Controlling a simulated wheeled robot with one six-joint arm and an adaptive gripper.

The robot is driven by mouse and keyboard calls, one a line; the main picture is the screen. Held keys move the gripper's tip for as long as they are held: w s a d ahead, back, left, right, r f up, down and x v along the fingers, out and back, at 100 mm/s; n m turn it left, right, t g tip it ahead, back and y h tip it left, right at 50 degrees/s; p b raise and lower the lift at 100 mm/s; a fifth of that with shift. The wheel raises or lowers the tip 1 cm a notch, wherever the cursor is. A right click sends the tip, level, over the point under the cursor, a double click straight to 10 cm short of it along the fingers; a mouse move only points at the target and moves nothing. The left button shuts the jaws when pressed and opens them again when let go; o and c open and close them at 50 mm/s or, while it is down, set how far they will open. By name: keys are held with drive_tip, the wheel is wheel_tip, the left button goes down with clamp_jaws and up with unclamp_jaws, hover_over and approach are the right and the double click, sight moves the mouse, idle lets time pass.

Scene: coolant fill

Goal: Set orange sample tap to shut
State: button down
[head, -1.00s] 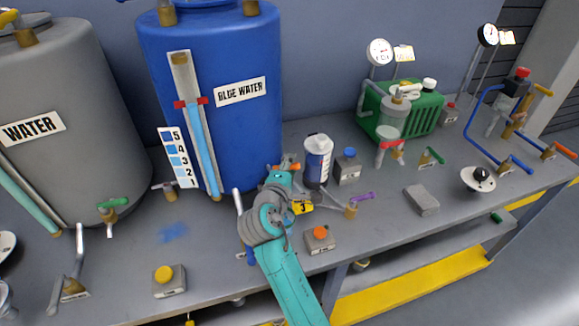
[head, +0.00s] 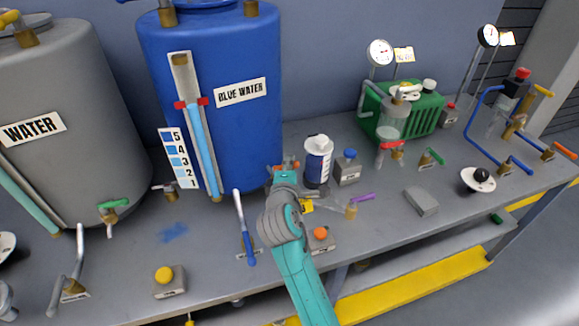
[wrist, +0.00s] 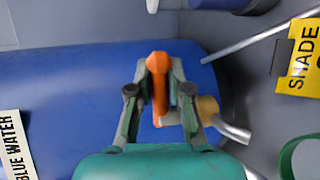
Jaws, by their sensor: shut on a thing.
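The orange sample tap (wrist: 158,88) is low on the blue water tank (head: 215,130). In the wrist view its orange handle stands up and down in the picture between my two fingers. The handle looks roughly crosswise to the brass body (wrist: 207,109) and the metal spout (wrist: 235,133) at its right. My gripper (wrist: 160,78) is shut on the handle, one finger at each side. In the head view my gripper (head: 285,170) is at the tank's lower right front and hides most of the tap.
A white bottle (head: 318,160) and a grey block with a blue knob (head: 348,165) stand close right of my gripper. A blue-handled lever (head: 245,232) stands at left.

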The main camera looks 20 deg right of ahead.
drive_tip(key=c, duration=1.1)
unclamp_jaws()
drive_tip(key=v, duration=1.2)
drive_tip(key=shift+s, duration=0.1)
